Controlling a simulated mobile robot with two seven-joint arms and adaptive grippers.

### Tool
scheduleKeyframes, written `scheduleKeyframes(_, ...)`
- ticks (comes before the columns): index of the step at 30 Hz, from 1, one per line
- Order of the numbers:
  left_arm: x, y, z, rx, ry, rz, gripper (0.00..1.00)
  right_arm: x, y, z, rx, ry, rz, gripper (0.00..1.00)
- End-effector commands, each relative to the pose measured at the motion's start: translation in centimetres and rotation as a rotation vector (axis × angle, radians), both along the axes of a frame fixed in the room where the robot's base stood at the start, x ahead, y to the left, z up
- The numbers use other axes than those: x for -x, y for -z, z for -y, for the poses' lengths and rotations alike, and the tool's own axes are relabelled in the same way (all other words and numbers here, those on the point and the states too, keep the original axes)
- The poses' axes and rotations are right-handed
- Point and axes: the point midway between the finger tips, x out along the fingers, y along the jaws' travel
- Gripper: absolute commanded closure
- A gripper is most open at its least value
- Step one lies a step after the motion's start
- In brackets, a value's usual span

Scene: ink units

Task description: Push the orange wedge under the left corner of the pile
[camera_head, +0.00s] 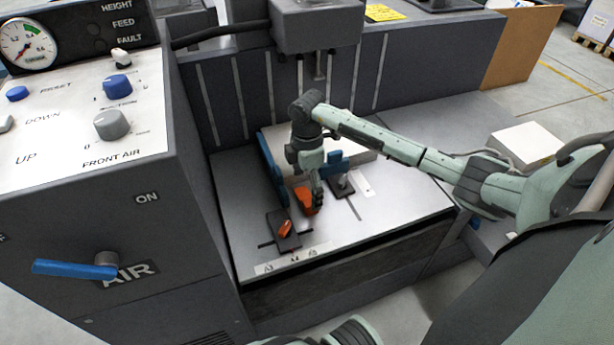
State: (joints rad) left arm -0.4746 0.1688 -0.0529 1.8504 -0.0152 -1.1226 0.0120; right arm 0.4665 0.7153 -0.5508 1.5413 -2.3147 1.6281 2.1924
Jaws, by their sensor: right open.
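The orange wedge (305,203) lies on the grey feed table, near the left front corner of the pile. The pile (270,146) is a pale stack with blue guides at its front and left. My right gripper (317,200) reaches down from the right arm, open, its fingers close beside the wedge on its right. I cannot tell whether they touch it. The gripper and arm hide part of the pile's front and the wedge's surroundings. My left gripper is not visible.
A dark plate with an orange lever (286,229) is in front of the wedge. Another dark plate with a grey knob (345,182) is to the right. A control panel (82,118) stands at left. The table's right front (405,205) is clear.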

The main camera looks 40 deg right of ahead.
Motion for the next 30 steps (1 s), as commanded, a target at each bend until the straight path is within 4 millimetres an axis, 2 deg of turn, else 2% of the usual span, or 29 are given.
scheduleKeyframes(3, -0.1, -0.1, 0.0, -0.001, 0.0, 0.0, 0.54, 0.1, 1.7, -0.1, 0.0, 0.0, -0.002, 0.06)
scheduleKeyframes(6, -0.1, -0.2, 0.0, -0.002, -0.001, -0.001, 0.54, 0.0, 2.4, 0.0, 0.0, 0.0, -0.001, 0.06)
scheduleKeyframes(17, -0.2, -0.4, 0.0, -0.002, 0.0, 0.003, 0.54, 0.0, 2.9, 0.0, 0.0, 0.0, 0.001, 0.06)
scheduleKeyframes(20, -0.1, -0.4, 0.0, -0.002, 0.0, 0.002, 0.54, 0.0, 2.9, 0.0, 0.0, 0.0, 0.001, 0.16)
scheduleKeyframes(30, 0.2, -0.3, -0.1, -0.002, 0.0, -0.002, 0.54, 0.0, 2.9, 0.0, 0.0, 0.0, 0.0, 0.58)
